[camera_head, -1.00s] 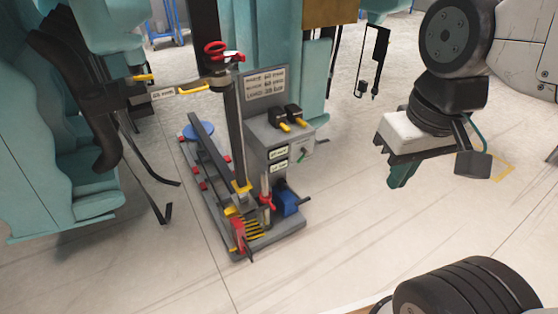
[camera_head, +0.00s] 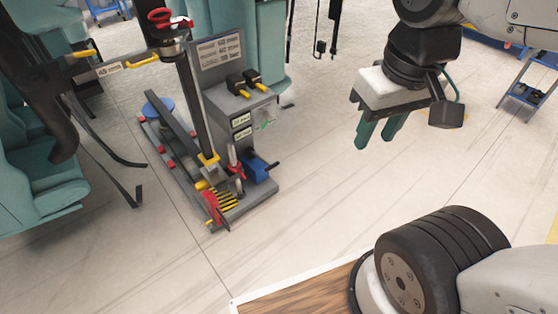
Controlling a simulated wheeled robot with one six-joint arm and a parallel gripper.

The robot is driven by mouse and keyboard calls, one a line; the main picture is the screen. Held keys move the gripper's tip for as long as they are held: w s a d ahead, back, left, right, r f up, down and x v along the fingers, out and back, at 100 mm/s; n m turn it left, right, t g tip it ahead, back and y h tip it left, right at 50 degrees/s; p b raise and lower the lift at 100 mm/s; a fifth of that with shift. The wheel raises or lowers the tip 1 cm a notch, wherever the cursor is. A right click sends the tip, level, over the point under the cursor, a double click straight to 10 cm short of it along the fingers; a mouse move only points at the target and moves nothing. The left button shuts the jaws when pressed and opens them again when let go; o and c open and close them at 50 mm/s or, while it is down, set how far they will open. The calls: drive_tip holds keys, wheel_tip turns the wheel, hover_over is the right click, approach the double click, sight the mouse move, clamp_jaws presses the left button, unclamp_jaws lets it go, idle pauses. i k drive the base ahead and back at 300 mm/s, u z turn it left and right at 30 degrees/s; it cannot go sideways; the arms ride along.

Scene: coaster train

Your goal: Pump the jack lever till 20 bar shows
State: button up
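A grey jack stand (camera_head: 247,100) with a dark upright column stands on the floor left of centre. A small blue unit (camera_head: 256,170) with a thin dark handle sits low on its base, beside an upright red-handled part (camera_head: 235,165). I cannot tell for sure which of these is the jack lever. No pressure reading is legible. Two small signs (camera_head: 241,126) on the stand's front are too small to read. My gripper (camera_head: 380,133) hangs at the upper right, its two green fingers apart and empty. It is well right of the stand and touches nothing.
Teal coaster seats (camera_head: 40,190) with black restraints stand at the left, close to the stand's arm (camera_head: 115,65). A wood-topped surface (camera_head: 290,299) lies at the bottom edge. A blue step stand (camera_head: 530,85) is at the far right. Pale floor (camera_head: 330,200) between stand and gripper is clear.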

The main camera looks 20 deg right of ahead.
sight(270, 166)
drive_tip(key=z, duration=0.9)
drive_tip(key=k, duration=1.15)
drive_tip(key=z, duration=0.75)
drive_tip(key=i, duration=0.7)
drive_tip(key=u, duration=0.95)
drive_tip(key=i, duration=1.15)
drive_tip(key=u, duration=1.45)
drive_tip(key=i, duration=0.4)
drive_tip(key=u, duration=0.3)
